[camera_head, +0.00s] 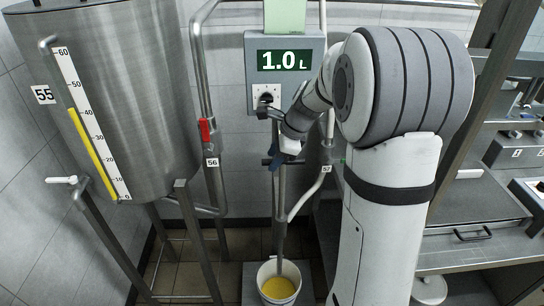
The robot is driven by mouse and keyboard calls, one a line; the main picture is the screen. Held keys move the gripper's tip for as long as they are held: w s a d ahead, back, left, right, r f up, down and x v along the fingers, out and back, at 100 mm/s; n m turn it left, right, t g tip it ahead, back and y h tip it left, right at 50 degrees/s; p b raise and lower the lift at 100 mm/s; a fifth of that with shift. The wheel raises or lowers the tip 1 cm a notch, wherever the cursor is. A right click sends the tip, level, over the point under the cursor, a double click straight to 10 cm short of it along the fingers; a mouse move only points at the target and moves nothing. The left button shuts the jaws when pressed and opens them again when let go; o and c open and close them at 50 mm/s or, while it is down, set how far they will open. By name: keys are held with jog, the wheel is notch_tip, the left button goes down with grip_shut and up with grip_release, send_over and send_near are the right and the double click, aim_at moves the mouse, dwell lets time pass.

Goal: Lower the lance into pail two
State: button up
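The lance (281,205) is an upright grey metal tube below the display box. Its lower end overlaps the opening of a white pail (262,273) with yellow contents (279,288); I cannot tell whether the tip touches them. No number shows on the pail. My gripper (279,152) is at the upper part of the lance, by a dark crossbar and a small blue part. My wrist hides much of the fingers, so their opening and any hold on the lance are unclear.
The display box (312,86) reads 1.0 L and has a knob (266,97). A steel tank (140,120) with a yellow level gauge stands left, beside a pipe with a red-handled valve (207,130). A steel bench (478,245) with equipment is right.

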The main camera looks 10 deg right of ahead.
jog(key=shift+c, duration=0.6)
grip_shut()
